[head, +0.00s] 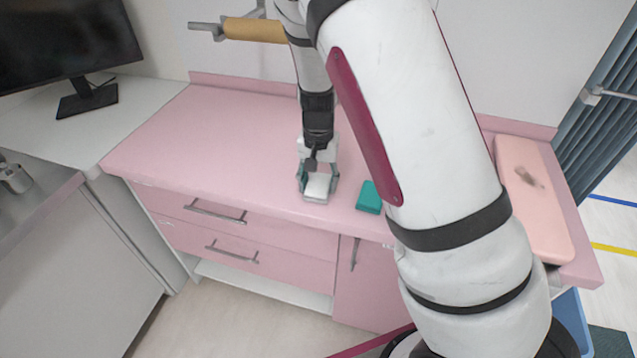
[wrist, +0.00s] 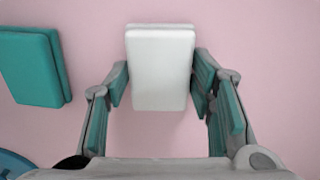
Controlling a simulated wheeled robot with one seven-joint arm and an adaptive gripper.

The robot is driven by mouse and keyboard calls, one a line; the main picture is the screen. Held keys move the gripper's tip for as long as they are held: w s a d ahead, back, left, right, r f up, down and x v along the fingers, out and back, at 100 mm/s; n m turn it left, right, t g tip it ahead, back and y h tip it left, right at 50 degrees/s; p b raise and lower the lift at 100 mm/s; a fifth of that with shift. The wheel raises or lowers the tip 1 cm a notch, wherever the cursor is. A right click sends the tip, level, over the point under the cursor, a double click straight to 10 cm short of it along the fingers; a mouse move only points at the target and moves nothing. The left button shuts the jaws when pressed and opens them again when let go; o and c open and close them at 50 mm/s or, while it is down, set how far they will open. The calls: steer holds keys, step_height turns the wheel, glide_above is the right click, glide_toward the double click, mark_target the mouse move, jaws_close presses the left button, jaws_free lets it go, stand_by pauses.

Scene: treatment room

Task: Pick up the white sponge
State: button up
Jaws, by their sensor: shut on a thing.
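The white sponge (wrist: 160,72) is a pale rectangular block. In the wrist view it sits between the two teal-padded fingers of my gripper (wrist: 160,85), which touch its left and right sides. In the head view the sponge (head: 317,186) shows between the fingertips of my gripper (head: 317,180), close over the pink counter near its front edge. I cannot tell whether it rests on the counter or is just above it. My gripper is shut on the sponge.
A teal sponge (head: 369,197) lies on the pink counter (head: 230,150) to the right of my gripper; it also shows in the wrist view (wrist: 33,66). A pink padded block (head: 535,200) lies at the right end. The counter left of my gripper is clear.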

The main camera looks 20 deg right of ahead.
mark_target(318, 183)
steer(key=shift+r, duration=0.65)
step_height(318, 183, up, 2)
steer(key=shift+w+r, duration=0.1)
steer(key=shift+r, duration=0.15)
steer(key=s+d, duration=0.3)
steer(key=s, duration=0.1)
steer(key=s+d, duration=0.4)
steer(key=s+d+r+b, duration=0.1)
steer(key=s+d, duration=0.2)
steer(key=s, duration=0.1)
steer(key=shift+s+d, duration=0.1)
steer(key=shift+d, duration=0.15)
steer(key=shift+o, duration=1.1)
steer(key=shift+d+r, duration=0.1)
steer(key=shift+c, duration=0.5)
